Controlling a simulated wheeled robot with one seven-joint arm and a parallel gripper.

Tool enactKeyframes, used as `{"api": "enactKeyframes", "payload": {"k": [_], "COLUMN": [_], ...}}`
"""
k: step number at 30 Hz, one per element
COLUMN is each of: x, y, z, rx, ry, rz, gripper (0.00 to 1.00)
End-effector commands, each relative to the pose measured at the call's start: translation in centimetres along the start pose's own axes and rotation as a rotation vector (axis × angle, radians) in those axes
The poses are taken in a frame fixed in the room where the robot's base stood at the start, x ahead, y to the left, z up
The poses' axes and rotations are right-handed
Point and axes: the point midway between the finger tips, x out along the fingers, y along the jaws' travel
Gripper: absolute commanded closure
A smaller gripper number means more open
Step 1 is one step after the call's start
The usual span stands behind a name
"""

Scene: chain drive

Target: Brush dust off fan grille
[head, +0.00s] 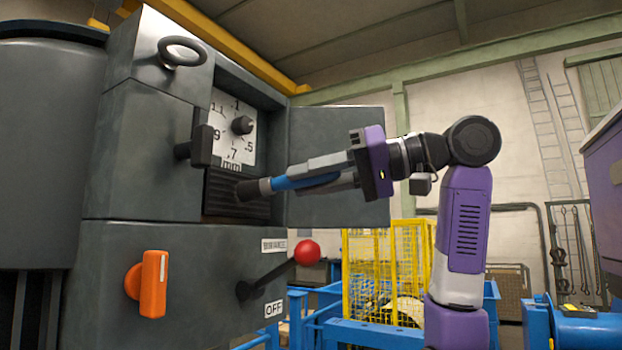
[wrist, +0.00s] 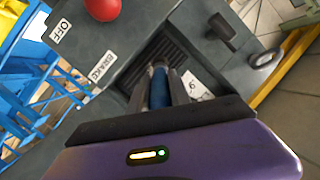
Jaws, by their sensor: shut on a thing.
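My gripper (head: 318,175) is shut on a brush with a blue handle (head: 290,183) and a dark head (head: 250,189). The brush points left toward the dark slatted fan grille (head: 225,192) in the recess of the grey cabinet, below the dial. The head overlaps the grille in the head view; I cannot tell whether it touches. In the wrist view the blue handle (wrist: 158,90) lies between the fingers (wrist: 160,88), with the grille slats (wrist: 153,52) ahead. The brush's tip and part of the grille are hidden there. Dust is too small to tell.
The dial (head: 236,125) sits just above the grille. An open grey door (head: 345,150) stands to the right of the recess. A red-knobbed lever (head: 307,253), an orange handle (head: 150,284), a dark handle (head: 200,146) and a ring handle (head: 183,50) stick out from the cabinet.

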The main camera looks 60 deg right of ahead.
Motion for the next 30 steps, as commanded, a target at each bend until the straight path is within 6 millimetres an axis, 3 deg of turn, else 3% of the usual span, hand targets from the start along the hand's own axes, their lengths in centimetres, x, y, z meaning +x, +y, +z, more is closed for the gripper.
{"api": "enactKeyframes", "payload": {"k": [20,30], "x": [0.9,0.0], "y": [0.3,2.2], "z": [-0.4,-1.9], "rx": [0.000,0.001], "ry": [0.000,0.000], "rz": [0.000,0.000], "gripper": [1.00,1.00]}}
